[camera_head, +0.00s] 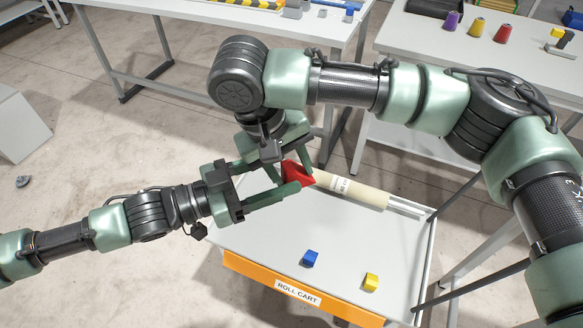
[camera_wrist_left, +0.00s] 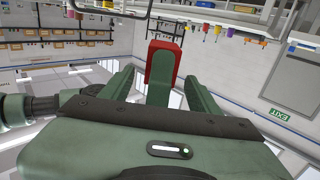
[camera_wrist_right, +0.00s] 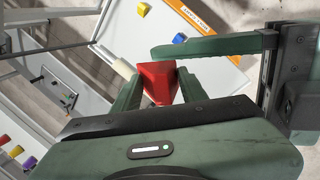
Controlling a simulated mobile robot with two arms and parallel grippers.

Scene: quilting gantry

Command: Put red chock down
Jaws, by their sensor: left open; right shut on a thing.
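The red chock (camera_head: 291,176) is held above the roll cart, near the cart's back left. My right gripper (camera_head: 290,165) reaches down from above and is shut on the red chock, which also shows between its fingers in the right wrist view (camera_wrist_right: 158,80). My left gripper (camera_head: 268,186) is open, its fingers pointing right at the chock from the side. In the left wrist view the chock (camera_wrist_left: 152,62) shows behind a green finger, between the open left fingers. I cannot tell whether the left fingers touch it.
The roll cart (camera_head: 350,270) carries a beige roll (camera_head: 352,190), a blue block (camera_head: 310,258) and a yellow block (camera_head: 371,282). Tables with thread spools (camera_head: 478,27) and tools stand behind.

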